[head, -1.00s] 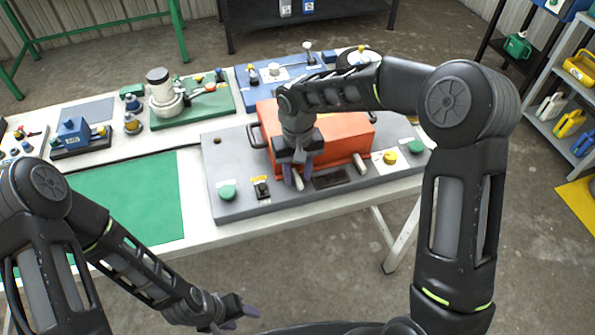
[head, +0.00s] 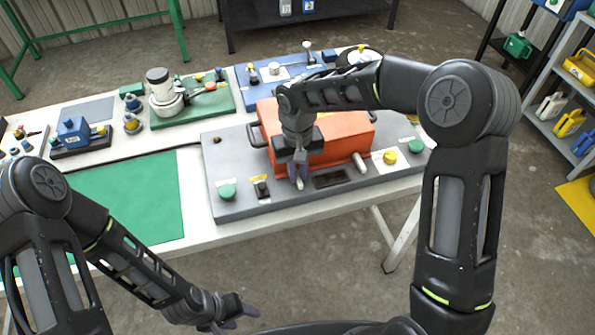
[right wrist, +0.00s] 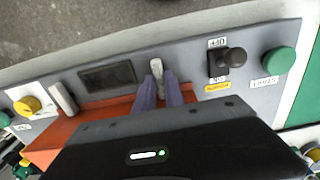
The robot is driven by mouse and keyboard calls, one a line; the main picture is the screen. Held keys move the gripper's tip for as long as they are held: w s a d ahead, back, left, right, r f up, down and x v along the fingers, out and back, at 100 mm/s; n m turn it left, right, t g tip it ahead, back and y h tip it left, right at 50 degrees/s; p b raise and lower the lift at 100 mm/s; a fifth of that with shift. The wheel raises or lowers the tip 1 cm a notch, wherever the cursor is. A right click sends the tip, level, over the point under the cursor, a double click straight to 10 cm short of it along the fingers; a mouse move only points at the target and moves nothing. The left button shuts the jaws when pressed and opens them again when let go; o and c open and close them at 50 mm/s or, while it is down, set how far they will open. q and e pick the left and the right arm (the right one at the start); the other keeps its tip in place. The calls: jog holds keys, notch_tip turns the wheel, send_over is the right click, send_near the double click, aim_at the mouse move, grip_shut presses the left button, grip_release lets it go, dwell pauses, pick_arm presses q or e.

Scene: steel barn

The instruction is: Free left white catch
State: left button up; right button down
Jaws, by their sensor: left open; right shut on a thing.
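The left white catch (right wrist: 157,68) sits at the front edge of the orange box (head: 345,133), which rests on a grey panel (head: 228,170). My right gripper (head: 298,176) is shut on this catch. In the right wrist view its purple fingers (right wrist: 161,88) press on either side, and the catch's pale tip shows past them. The other white catch (head: 360,163) stands apart to the right, at the same front edge; it also shows in the right wrist view (right wrist: 63,97). My left gripper (head: 238,314) is open and empty, low in front of the table.
The panel also carries a green button (head: 227,191), a black switch (head: 261,187), a dark plate (head: 334,179) and a yellow knob (head: 390,157). A green mat (head: 130,205) lies clear to the left. Other fixtures stand behind the panel.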

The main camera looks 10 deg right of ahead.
jog(key=shift+n, duration=0.3)
jog(key=n+b, duration=0.1)
jog(key=n, duration=0.6)
jog(key=shift+n+b, duration=0.35)
jog(key=shift+n, duration=0.05)
jog(key=n, duration=0.4)
jog(key=shift+n, duration=2.5)
jog(key=c, duration=1.4)
grip_release()
jog(key=shift+c, duration=0.2)
